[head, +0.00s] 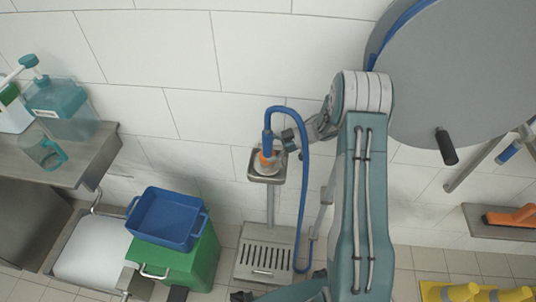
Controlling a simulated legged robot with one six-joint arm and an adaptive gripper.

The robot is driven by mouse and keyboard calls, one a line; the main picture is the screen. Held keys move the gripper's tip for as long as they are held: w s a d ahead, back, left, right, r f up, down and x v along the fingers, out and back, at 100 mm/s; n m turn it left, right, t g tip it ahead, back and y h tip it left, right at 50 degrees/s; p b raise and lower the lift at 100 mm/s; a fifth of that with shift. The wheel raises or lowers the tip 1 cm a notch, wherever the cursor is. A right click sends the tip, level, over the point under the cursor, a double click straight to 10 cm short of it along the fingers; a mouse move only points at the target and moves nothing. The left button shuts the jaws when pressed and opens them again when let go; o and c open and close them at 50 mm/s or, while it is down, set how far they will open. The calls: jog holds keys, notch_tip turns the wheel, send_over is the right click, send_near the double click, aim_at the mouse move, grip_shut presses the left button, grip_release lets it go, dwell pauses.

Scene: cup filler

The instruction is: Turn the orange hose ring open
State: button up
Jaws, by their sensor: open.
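The orange hose ring (267,157) shows as a small patch at the lower end of the blue hose nozzle, above a small metal stand (267,178). The blue hose (304,190) arches up from the nozzle and drops to the floor on the right. My gripper (287,140) is open, just right of the nozzle and slightly above the ring. It partly covers the nozzle area. I cannot tell whether the fingers touch the nozzle or the ring.
A slotted metal base (266,262) stands below the stand. A blue tub (169,217) sits on a green crate (190,262) to the left. A shelf (88,152) at far left holds a teal jug (46,154) and bottles. A large grey disc (460,75) with a black handle is at right.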

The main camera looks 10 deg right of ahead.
aim_at(268, 131)
notch_tip(268, 131, up, 7)
jog(key=shift+r, duration=0.2)
jog(key=shift+w, duration=0.1)
